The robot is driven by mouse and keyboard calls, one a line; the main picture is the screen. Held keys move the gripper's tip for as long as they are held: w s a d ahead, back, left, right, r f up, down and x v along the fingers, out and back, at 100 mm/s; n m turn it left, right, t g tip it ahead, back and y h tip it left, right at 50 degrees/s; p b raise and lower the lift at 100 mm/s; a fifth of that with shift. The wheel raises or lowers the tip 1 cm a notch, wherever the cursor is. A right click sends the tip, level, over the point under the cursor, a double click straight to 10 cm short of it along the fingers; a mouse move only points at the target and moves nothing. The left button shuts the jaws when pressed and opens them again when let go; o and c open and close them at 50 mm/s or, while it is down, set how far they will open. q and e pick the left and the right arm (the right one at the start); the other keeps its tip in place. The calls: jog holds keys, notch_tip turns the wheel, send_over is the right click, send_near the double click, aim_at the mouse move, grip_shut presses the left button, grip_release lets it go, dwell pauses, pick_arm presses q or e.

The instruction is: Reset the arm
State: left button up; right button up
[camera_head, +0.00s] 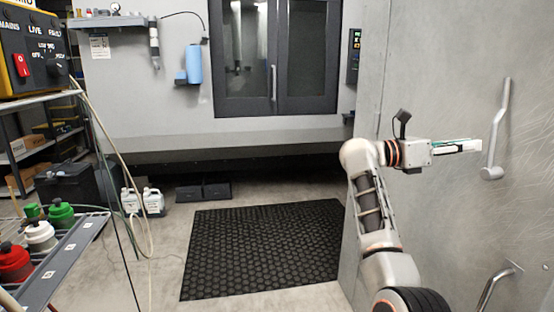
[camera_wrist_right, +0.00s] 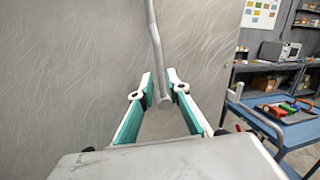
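My right arm reaches up on the right side of the head view. My right gripper (camera_head: 462,146) points right, toward a bent metal handle (camera_head: 499,130) on a large grey metal panel (camera_head: 440,60). In the right wrist view my right gripper (camera_wrist_right: 160,85) has its white and teal fingers apart, with nothing held. The handle (camera_wrist_right: 155,40) hangs beyond them, and its lower end shows in line with the gap. I cannot tell how far the fingertips are from it. My left gripper is not in view.
A second handle (camera_head: 495,288) is lower on the panel. A black mat (camera_head: 262,247) lies on open floor. At left are a rack with bottles (camera_head: 60,213), hanging hoses and white jugs (camera_head: 152,201). A blue cart (camera_wrist_right: 290,125) stands right in the wrist view.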

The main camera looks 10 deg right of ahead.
jog(key=s+a+f+m+t+y+p, duration=0.1)
jog(key=a+f+m+t+y+p, duration=0.1)
jog(key=a+f+m+t+y, duration=0.95)
jog(key=s+a+f+m+t+y+p, duration=0.15)
jog(key=a+f+m+t+y, duration=0.35)
jog(key=a+f+m+t, duration=0.7)
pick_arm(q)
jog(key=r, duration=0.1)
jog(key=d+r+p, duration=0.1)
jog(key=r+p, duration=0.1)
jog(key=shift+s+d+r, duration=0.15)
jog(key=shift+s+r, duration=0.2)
pick_arm(e)
jog(key=s+a+f+n+g+y, duration=0.2)
jog(key=s+a+f+n+g, duration=0.1)
jog(key=s+f, duration=1.2)
jog(key=s+a+f+n+g+y, duration=0.3)
jog(key=s+f+n+g, duration=0.3)
jog(key=s+f, duration=0.9)
notch_tip(320, 180, down, 2)
jog(key=shift+s+a+f+g, duration=0.25)
jog(key=shift+a+g, duration=0.2)
jog(key=shift+g, duration=0.3)
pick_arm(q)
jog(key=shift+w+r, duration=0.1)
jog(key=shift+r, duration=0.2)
